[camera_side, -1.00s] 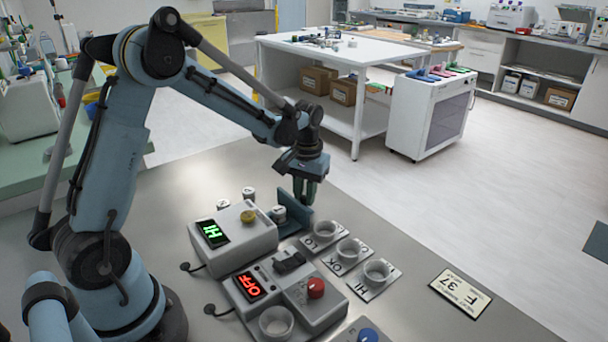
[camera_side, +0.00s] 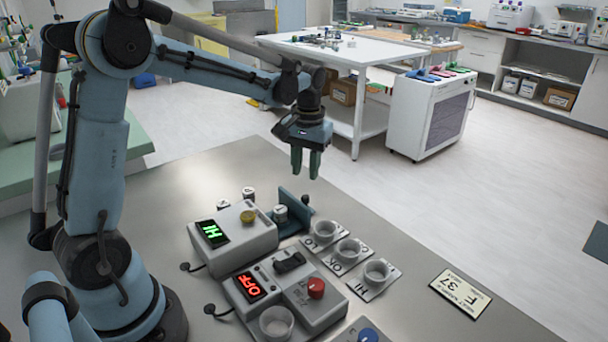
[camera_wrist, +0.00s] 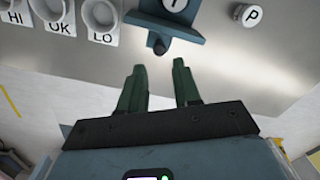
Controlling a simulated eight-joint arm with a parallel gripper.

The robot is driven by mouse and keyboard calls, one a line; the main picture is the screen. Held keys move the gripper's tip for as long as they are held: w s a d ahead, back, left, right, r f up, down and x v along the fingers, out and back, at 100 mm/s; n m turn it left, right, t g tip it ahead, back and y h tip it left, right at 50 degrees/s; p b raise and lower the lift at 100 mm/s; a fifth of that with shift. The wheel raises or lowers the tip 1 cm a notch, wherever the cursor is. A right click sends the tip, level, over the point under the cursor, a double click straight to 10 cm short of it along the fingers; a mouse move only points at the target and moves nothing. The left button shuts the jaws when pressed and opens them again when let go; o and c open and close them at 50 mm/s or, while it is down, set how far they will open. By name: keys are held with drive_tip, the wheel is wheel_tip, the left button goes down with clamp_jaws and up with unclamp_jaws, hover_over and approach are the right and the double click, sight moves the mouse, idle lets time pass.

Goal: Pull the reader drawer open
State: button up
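The reader (camera_side: 232,240) is a pale box with a green HI display and a yellow button. Its teal drawer (camera_side: 294,208) stands out from the reader's far side, and a white-capped vial (camera_side: 280,213) sits in it. In the wrist view the drawer front (camera_wrist: 180,28) shows at the top, with a dark knob (camera_wrist: 159,46) on it. My gripper (camera_side: 306,168) is open and empty, in the air above and beyond the drawer front. In the wrist view its green fingers (camera_wrist: 160,78) are apart and clear of the knob.
Three cups (camera_side: 348,250) on labelled plates stand right of the drawer. A second box (camera_side: 285,292) with a red OFF display and red knob is in front. Loose capped vials (camera_side: 248,193) stand behind the reader.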

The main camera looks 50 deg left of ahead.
drive_tip(key=shift+r, duration=2.3)
drive_tip(key=s+d+f+m+t, duration=0.1)
drive_tip(key=s+d+m+t, duration=0.4)
drive_tip(key=s, duration=0.7)
drive_tip(key=d+t, duration=0.2)
drive_tip(key=d, duration=0.2)
drive_tip(key=shift+s, duration=0.35)
